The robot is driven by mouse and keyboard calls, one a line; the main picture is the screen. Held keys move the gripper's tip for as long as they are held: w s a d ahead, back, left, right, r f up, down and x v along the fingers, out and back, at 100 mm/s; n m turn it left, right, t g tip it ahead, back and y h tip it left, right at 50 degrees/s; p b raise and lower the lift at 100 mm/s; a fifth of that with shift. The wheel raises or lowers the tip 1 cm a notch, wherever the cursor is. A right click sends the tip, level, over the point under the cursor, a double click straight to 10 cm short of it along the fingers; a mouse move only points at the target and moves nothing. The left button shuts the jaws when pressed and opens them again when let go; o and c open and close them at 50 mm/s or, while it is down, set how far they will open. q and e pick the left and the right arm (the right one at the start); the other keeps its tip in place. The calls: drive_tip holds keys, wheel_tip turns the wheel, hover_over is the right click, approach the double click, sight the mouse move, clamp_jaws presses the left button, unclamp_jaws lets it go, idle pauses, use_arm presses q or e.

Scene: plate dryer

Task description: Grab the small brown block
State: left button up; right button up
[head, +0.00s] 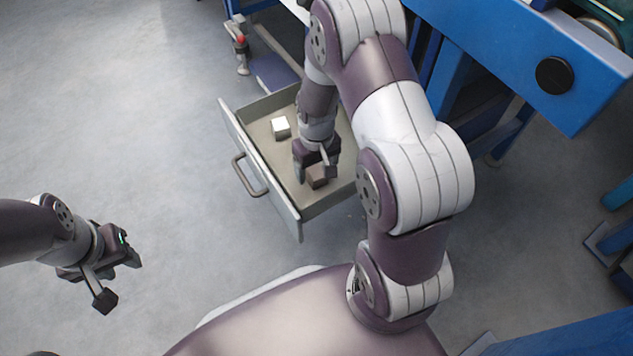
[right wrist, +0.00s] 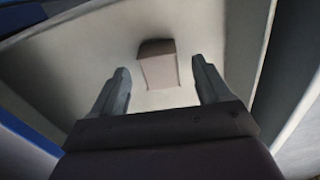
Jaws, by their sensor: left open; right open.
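The small brown block (head: 317,181) lies on the floor of the open drawer (head: 275,162), near its front right corner in the head view. My right gripper (head: 316,175) reaches down into the drawer and partly covers the block. In the right wrist view, the brown block (right wrist: 158,66) shows ahead of and between the two open fingers of my right gripper (right wrist: 160,90), with a gap on each side. The fingers do not appear to touch it. My left gripper (head: 120,280) is open and empty, above the floor at the lower left.
A white block (head: 281,127) lies in the same drawer, farther back. The drawer has a curved handle (head: 247,177) on its front and walls around the block. A blue frame (head: 520,60) stands at the upper right. The grey floor at the left is clear.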

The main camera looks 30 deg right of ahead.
wheel_tip(320, 180, down, 2)
drive_tip(key=shift+f, duration=0.15)
drive_tip(key=shift+r, duration=0.2)
drive_tip(key=c, duration=1.2)
drive_tip(key=shift+o, duration=0.2)
drive_tip(key=shift+r, duration=0.15)
